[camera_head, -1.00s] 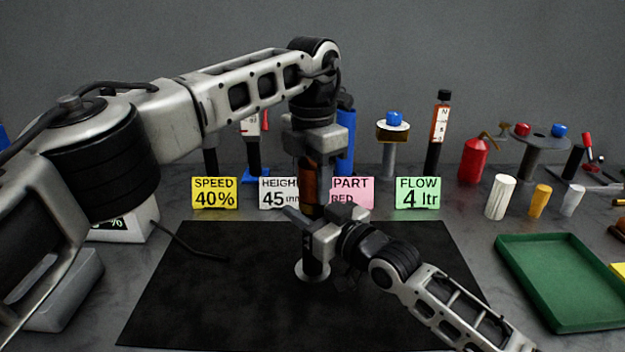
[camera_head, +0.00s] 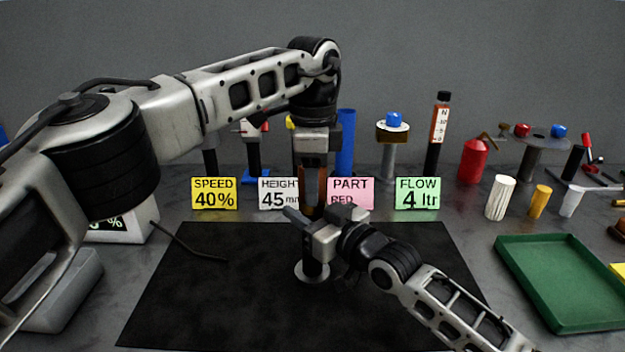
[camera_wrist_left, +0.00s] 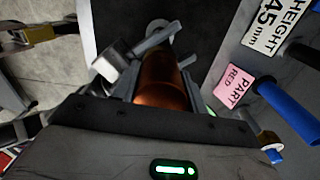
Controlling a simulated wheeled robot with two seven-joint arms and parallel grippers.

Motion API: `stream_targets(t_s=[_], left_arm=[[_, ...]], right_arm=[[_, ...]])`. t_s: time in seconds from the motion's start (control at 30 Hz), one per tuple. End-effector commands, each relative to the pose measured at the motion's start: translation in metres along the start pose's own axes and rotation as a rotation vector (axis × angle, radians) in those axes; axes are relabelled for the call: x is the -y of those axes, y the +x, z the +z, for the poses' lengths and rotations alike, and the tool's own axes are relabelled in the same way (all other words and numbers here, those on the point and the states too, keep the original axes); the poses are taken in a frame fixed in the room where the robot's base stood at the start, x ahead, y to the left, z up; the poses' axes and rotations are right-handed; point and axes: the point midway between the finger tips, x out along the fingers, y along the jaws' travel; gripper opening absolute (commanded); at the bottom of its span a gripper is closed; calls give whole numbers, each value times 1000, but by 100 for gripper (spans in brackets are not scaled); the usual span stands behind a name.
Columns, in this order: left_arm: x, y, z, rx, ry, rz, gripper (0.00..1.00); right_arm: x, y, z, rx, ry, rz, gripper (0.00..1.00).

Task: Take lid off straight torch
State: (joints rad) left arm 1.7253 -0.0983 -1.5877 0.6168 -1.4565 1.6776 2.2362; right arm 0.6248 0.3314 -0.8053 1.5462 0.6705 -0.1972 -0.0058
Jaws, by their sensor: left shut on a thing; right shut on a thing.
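The straight torch stands upright on the black mat (camera_head: 230,300). Its dark lower body (camera_head: 316,268) ends in a round pale foot, and its upper part is a copper-brown cylinder (camera_head: 313,186). My left gripper (camera_head: 313,178) points down from above and is shut on the copper-brown part, which also shows between the fingers in the left wrist view (camera_wrist_left: 162,80). My right gripper (camera_head: 318,235) comes in from the lower right and is shut around the dark body lower down. The fingers hide the seam between lid and body, so I cannot tell whether they are apart.
A row of cards, such as the yellow SPEED card (camera_head: 214,193) and green FLOW card (camera_head: 417,193), stands behind the mat. A green tray (camera_head: 530,322) lies at the right. Several stands and cylinders line the back.

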Motion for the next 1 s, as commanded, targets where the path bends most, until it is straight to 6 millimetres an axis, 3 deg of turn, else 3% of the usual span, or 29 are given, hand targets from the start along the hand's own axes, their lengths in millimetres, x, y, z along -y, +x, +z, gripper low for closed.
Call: stream_targets(t_s=[0.07, 0.67, 1.0], left_arm=[[0, 0, 1, 1, -66, 0, 16], [0, -1, 0, 1, -58, 0, 16], [0, -10, 0, 0, -57, -2, 16]], right_arm=[[0, 0, 2, 5, 1, 1, 0], [0, 0, 2, 5, 0, 1, 0], [0, 0, 2, 5, 0, 1, 0]])
